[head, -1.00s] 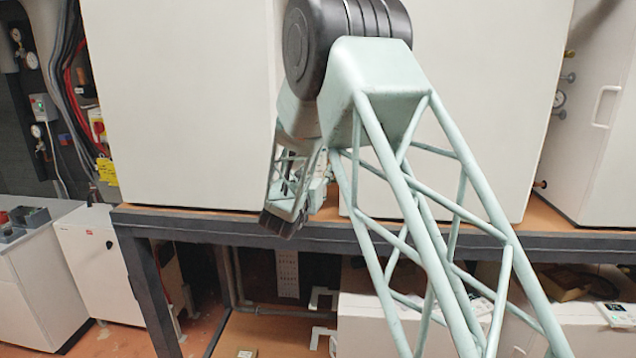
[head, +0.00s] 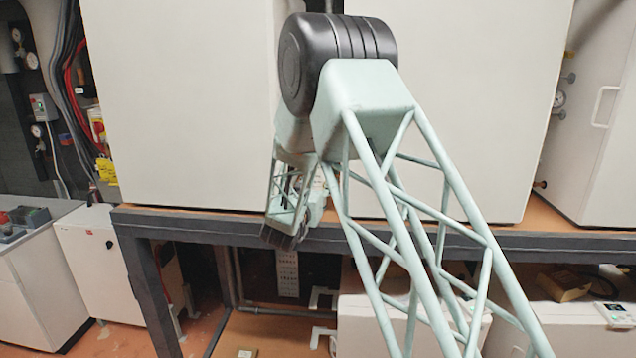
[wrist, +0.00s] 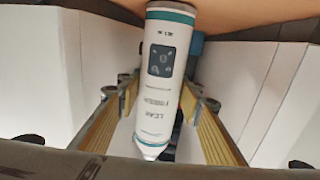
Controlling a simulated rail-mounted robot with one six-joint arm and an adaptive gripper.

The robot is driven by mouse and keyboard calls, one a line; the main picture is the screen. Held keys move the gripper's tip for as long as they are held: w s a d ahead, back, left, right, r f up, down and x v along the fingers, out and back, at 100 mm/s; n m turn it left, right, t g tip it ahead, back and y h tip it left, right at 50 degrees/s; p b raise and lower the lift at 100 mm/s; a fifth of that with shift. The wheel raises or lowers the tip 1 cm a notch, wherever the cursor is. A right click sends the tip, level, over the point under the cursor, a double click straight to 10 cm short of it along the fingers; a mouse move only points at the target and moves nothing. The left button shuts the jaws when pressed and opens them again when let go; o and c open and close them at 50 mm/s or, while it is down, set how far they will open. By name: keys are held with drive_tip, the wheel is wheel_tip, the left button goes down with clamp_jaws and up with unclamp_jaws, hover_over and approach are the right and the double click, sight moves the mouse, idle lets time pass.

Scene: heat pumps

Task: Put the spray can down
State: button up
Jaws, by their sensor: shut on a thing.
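The spray can (wrist: 166,75) is a white cylinder with teal bands and a dark label panel. In the head view the can and fingertips are hidden behind my arm.
Large white cabinets (head: 180,110) stand on a wood-topped bench with a dark frame (head: 200,227). Only a narrow strip of its top shows in front of them. Beneath are white boxes (head: 365,305) and pipes. A white cabinet with gauges (head: 595,130) stands at the right.

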idle(0.3)
drive_tip(key=o, duration=1.1)
drive_tip(key=shift+o, duration=0.2)
drive_tip(key=shift+r, duration=0.1)
drive_tip(key=s+a+b, duration=0.1)
drive_tip(key=s+a, duration=0.1)
drive_tip(key=s, duration=0.9)
drive_tip(key=shift+s, duration=0.4)
drive_tip(key=shift+a, duration=0.1)
drive_tip(key=shift+c, duration=0.7)
clamp_jaws()
